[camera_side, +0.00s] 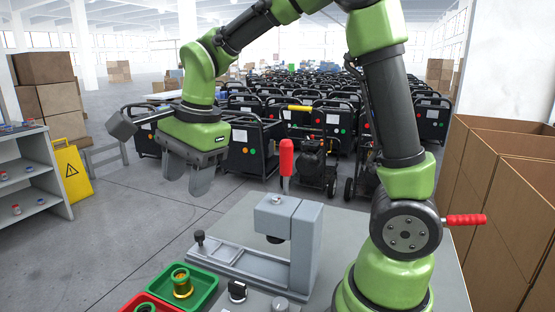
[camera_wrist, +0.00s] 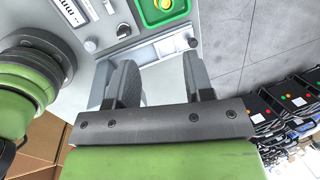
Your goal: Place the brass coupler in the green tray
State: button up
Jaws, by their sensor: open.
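The brass coupler (camera_side: 182,285) is a gold-coloured ring-like part. It sits in the green tray (camera_side: 209,284) at the lower left of the side view. In the wrist view the green tray (camera_wrist: 143,14) shows at the top edge, with the yellow-gold coupler (camera_wrist: 164,4) inside it, partly cut off by the frame. My gripper (camera_side: 187,182) is open and empty. It hangs in the air above and behind the tray, well apart from the coupler. Its two fingers also show in the wrist view (camera_wrist: 158,80), with nothing between them.
A red tray (camera_side: 133,303) adjoins the green one. A grey press-like fixture (camera_side: 303,245) with a red-handled lever (camera_side: 286,160) stands on the table right of the trays. A control panel with a black knob (camera_side: 237,290) lies in front. Cardboard boxes (camera_side: 500,190) stand at the right.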

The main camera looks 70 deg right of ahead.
jog(key=s+r+n+t, duration=0.2)
jog(key=s+n, duration=0.5)
jog(key=s, duration=0.1)
jog(key=s+r+n+t+y, duration=0.1)
jog(key=s+r+n+t, duration=0.1)
jog(key=s+n, duration=0.5)
jog(key=shift+s+a+r+n+t, duration=0.35)
jog(key=shift+a+r+n, duration=0.1)
jog(key=shift+r+n, duration=0.15)
